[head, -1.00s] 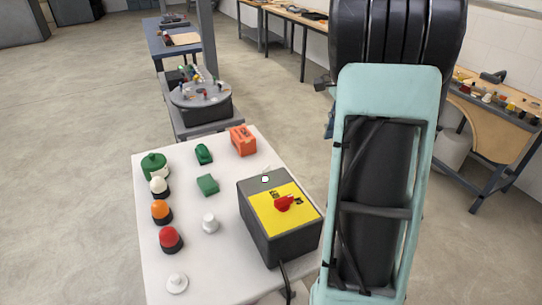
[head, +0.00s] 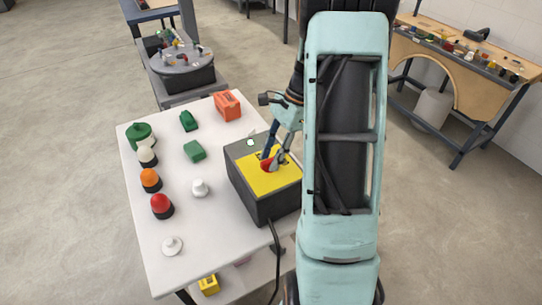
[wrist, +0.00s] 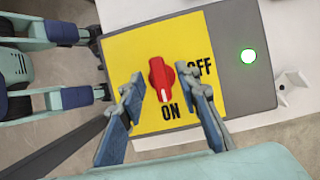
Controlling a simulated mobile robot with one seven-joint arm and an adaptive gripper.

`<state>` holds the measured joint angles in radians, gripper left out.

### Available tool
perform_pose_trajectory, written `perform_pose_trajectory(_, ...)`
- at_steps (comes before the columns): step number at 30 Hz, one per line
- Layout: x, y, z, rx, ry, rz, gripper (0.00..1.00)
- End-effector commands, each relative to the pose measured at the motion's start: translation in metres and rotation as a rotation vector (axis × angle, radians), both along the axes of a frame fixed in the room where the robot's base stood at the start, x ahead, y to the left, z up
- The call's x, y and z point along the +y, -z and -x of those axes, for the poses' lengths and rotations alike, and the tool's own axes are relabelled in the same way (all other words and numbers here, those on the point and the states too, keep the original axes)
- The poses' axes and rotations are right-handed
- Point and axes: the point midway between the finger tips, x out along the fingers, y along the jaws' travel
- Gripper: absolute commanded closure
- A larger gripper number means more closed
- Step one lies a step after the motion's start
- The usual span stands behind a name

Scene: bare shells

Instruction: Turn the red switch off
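The red switch (wrist: 161,79) is a rotary knob on a yellow plate (wrist: 148,50) marked ON and OFF. The plate is on top of a dark grey box (head: 262,205) standing on the white table. In the wrist view the knob's white mark points toward ON. My gripper (wrist: 160,88) is open, with one blue-grey fingertip on each side of the knob. I cannot tell whether either finger touches it. In the head view the fingers partly hide the red switch (head: 267,165). A round lamp (wrist: 249,56) on the box glows green-white.
The white table (head: 215,245) also bears red (head: 161,205), orange (head: 151,179) and white buttons, green pieces and an orange block (head: 227,104), all left of or behind the box. A black cable (head: 274,245) hangs from the box's front.

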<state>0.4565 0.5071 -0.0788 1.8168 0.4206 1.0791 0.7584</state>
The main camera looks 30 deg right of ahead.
Motion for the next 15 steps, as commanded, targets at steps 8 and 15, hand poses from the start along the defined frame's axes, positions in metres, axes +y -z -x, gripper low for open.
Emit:
perform_pose_trajectory(8, 0.0020, 0.0051, -0.0004, -0.002, 0.000, 0.002, 0.70)
perform_pose_trajectory(15, 0.0018, 0.0049, -0.0002, -0.001, -0.001, 0.002, 0.86)
